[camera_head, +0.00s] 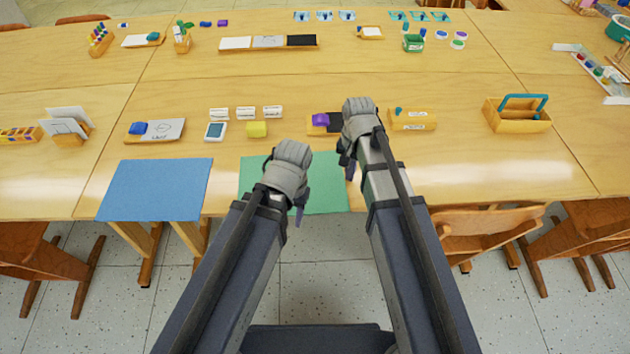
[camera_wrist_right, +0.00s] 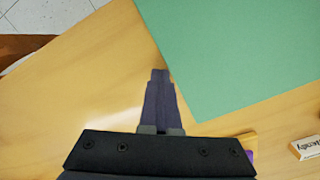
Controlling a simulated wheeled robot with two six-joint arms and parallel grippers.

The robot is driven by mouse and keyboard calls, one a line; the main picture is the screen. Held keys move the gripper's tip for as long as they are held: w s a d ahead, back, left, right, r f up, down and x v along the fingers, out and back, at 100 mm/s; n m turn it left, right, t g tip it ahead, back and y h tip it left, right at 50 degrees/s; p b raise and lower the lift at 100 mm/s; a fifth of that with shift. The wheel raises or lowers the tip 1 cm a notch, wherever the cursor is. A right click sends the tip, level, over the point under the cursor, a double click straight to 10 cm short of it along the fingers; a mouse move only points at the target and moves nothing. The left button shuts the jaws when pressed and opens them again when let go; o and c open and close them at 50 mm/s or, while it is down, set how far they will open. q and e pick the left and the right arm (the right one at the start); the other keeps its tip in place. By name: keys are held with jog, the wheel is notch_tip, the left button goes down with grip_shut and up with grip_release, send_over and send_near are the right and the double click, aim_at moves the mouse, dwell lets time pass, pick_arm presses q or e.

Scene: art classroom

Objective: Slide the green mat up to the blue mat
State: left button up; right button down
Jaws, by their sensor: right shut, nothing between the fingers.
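The blue mat (camera_head: 155,190) lies flat at the table's front edge on the left. The green mat (camera_head: 325,185) lies flat to its right, with a narrow strip of bare wood between them. My left gripper (camera_head: 299,215) is over the green mat's front part and hides some of it; its jaw opening does not show. My right gripper (camera_head: 350,170) is at the green mat's right edge, shut and empty. In the right wrist view its closed fingers (camera_wrist_right: 160,80) point down beside the edge of the green mat (camera_wrist_right: 240,50); whether they touch is unclear.
A wooden caddy (camera_head: 517,116) is further right. The strip between the mats is clear.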

aim_at(326, 180)
jog(key=shift+s+a, duration=0.15)
jog(key=shift+a, duration=1.8)
jog(key=shift+s+a, duration=0.15)
jog(key=shift+a, duration=1.75)
dwell(2.6)
jog(key=shift+d, duration=0.55)
jog(key=shift+r+p, duration=3.5)
jog(key=shift+r, duration=0.05)
